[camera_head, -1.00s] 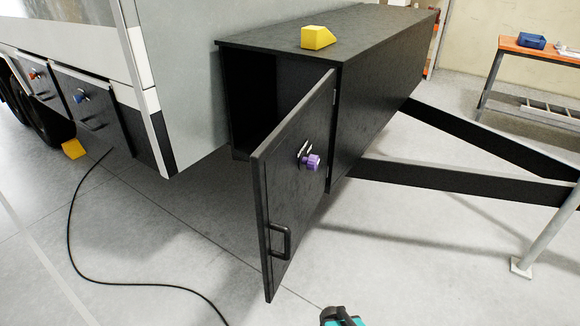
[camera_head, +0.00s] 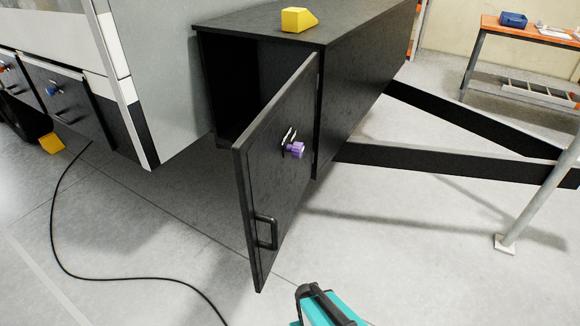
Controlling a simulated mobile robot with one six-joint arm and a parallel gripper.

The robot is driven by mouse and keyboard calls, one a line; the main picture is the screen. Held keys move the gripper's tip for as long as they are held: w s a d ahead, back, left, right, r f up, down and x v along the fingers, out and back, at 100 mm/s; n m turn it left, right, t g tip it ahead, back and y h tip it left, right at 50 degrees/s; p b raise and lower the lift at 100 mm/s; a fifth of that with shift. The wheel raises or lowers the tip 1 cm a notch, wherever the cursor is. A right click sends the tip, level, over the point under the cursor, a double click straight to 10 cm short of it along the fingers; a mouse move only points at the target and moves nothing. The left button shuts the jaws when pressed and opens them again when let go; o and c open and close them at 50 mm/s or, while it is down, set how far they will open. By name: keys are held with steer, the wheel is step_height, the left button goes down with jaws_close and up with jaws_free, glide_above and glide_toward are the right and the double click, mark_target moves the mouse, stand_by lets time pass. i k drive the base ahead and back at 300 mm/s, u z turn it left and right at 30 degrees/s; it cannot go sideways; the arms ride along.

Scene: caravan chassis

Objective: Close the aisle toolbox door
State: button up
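The aisle toolbox (camera_head: 360,105) is a long black box beside the caravan's grey wall. Its black door (camera_head: 275,180) stands wide open, swung out toward me from the hinge side at the right of the opening. The door's outer face shows a black bar handle (camera_head: 268,233) low near its free edge. A purple knob with a metal latch plate (camera_head: 294,148) sits higher up. The dark opening (camera_head: 232,95) shows to the left of the door; its inside is too dark to make out.
A yellow wedge block (camera_head: 299,20) lies on the toolbox top. A teal and black object (camera_head: 325,306) is at the bottom edge, cut off. A black cable (camera_head: 65,265) runs across the floor at left. Drawbar beams (camera_head: 450,162) and a grey post (camera_head: 540,195) are at right.

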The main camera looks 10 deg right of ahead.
mark_target(271, 184)
steer(key=z, duration=0.05)
steer(key=k, duration=1.7)
steer(key=u, duration=0.9)
steer(key=i, duration=0.65)
steer(key=u, duration=0.2)
